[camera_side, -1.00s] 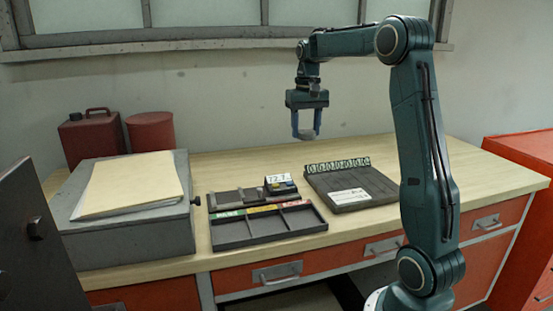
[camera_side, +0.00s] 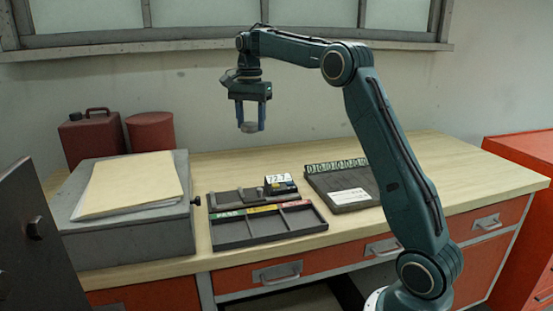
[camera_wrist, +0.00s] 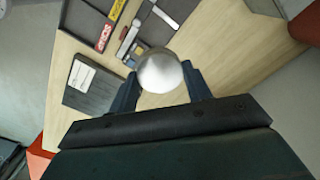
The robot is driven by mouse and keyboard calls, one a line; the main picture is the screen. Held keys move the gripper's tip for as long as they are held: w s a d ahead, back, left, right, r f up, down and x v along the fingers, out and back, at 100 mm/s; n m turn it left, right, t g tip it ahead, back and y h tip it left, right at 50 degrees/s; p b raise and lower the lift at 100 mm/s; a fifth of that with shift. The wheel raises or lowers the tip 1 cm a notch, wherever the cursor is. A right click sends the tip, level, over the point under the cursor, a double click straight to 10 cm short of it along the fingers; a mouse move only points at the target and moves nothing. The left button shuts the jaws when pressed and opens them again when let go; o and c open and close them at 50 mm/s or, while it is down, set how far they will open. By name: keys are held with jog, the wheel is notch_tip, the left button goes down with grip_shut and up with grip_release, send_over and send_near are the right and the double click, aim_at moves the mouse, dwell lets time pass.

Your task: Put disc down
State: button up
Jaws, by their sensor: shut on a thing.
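My gripper (camera_side: 249,126) is shut on a round grey disc (camera_side: 249,127) and holds it in the air, well above the back of the bench. The wrist view shows the disc (camera_wrist: 160,72) as a bright metal round between my two fingers. A dark tray (camera_side: 265,232) with green, yellow and red labels lies below, near the bench's front edge. Behind it is a low grey instrument (camera_side: 237,199) with a small display (camera_side: 279,178) that appears to read 72.7.
A dark board (camera_side: 335,199) with a row of round tags and a white label lies right of the tray. A grey box (camera_side: 123,245) with folders stands left, before a red can (camera_side: 92,140) and a red canister (camera_side: 150,132). The bench's right part (camera_side: 455,175) is clear.

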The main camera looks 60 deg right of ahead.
jog(key=w+a+m, duration=0.4)
jog(key=w+a, duration=0.1)
jog(key=a, duration=0.1)
jog(key=shift+r, duration=0.25)
jog(key=shift+f, duration=0.1)
send_over(228, 197)
notch_tip(228, 197, down, 16)
jog(key=shift+r, duration=0.2)
dwell(0.4)
jog(key=shift+f, duration=0.1)
jog(key=shift+f, duration=2.05)
jog(key=o, duration=1)
jog(key=shift+f, duration=0.15)
jog(key=shift+c, duration=0.2)
